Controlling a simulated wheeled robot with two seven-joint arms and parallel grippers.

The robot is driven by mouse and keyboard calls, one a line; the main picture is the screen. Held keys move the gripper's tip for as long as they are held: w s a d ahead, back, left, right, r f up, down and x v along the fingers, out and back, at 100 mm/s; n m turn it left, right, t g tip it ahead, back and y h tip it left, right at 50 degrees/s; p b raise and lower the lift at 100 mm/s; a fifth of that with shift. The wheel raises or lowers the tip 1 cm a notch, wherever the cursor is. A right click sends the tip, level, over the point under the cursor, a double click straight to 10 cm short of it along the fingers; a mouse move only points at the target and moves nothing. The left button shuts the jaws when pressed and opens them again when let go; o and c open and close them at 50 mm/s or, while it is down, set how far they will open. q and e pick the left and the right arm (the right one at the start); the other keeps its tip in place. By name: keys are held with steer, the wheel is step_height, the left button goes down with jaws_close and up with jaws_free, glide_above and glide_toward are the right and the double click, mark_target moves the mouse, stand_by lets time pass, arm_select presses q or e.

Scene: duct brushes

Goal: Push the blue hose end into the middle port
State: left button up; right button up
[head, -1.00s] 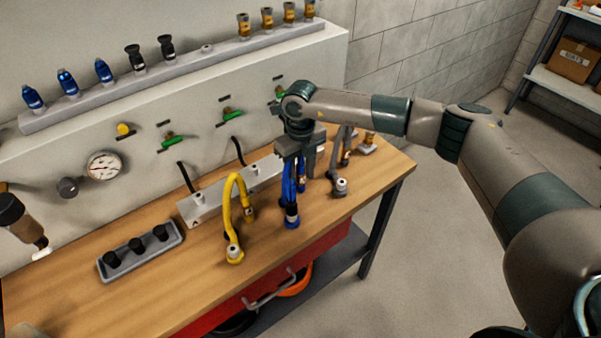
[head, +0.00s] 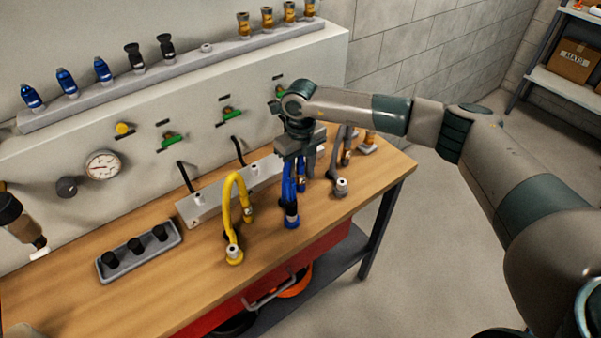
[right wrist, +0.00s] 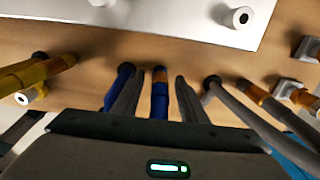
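The blue hose (head: 288,185) stands on the bench under my right gripper (head: 299,160), with a dark collar and blue fitting at its front foot. My right gripper points down over it. In the right wrist view, the blue hose end (right wrist: 160,95) with an orange band lies between the two fingers (right wrist: 158,98), with gaps visible on both sides. Another blue length runs outside the left finger. The pale port strip (head: 230,193) lies behind the hoses. A round port (right wrist: 240,17) shows on it in the right wrist view. My gripper hides its right part. My left gripper is out of view.
A yellow hose (head: 230,210) arches to the left of the blue one. A grey hose (head: 335,165) stands close on the right. A grey tray (head: 139,252) with black caps lies at the left. The bench front (head: 330,215) is partly clear.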

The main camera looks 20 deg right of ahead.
mark_target(301, 163)
stand_by(0.4)
jaws_close()
steer(key=shift+r, duration=0.15)
steer(key=shift+w+r, duration=0.1)
steer(key=shift+r, duration=0.15)
steer(key=shift+r+p, duration=0.3)
steer(key=shift+r, duration=0.45)
steer(key=shift+r, duration=0.1)
steer(key=shift+r+p, duration=0.6)
steer(key=shift+r, duration=1.1)
